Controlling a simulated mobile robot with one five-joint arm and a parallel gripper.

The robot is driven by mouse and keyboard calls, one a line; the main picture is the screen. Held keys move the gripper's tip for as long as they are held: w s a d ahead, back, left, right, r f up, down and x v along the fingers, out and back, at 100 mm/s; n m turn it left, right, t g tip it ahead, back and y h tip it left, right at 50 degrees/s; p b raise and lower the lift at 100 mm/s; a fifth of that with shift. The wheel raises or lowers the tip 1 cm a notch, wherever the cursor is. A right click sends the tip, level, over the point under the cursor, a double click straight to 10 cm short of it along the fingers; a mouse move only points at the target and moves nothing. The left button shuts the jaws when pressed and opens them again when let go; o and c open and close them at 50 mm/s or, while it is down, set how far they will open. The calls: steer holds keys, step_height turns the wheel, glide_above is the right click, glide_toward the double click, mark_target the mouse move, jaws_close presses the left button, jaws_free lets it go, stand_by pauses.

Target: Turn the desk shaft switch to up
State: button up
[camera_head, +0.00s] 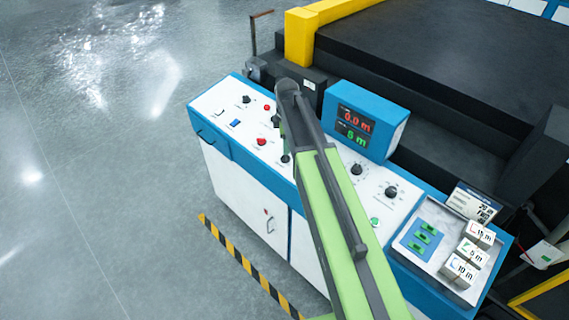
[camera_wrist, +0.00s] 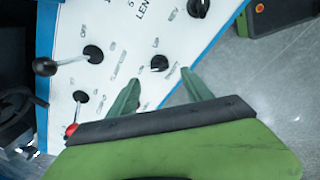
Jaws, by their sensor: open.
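The control desk (camera_head: 225,100) has a white top with blue edges and several knobs. In the wrist view, a small black switch (camera_wrist: 160,62) sits on the white panel, just beyond the gap between my fingertips; it may be the shaft switch, but its label is too blurred to read surely. My gripper (camera_wrist: 160,88) is open, with its two green fingers apart over the panel and nothing between them. I cannot tell the switch's setting.
A black lever with a ball end (camera_wrist: 45,66) and a black knob (camera_wrist: 198,8) are nearby. A red-tipped control (camera_wrist: 71,130) lies left of my gripper. A blue display box (camera_head: 365,120) stands behind the panel. A tray (camera_head: 440,218) holds white blocks at the right.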

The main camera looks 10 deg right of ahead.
mark_target(286, 156)
steer(key=f+b, duration=0.4)
steer(key=f, duration=0.1)
steer(key=w+f+b, duration=0.1)
steer(key=f+b, duration=0.1)
steer(key=f, duration=0.1)
steer(key=shift+d+f+b, duration=0.1)
steer(key=shift+b, duration=0.2)
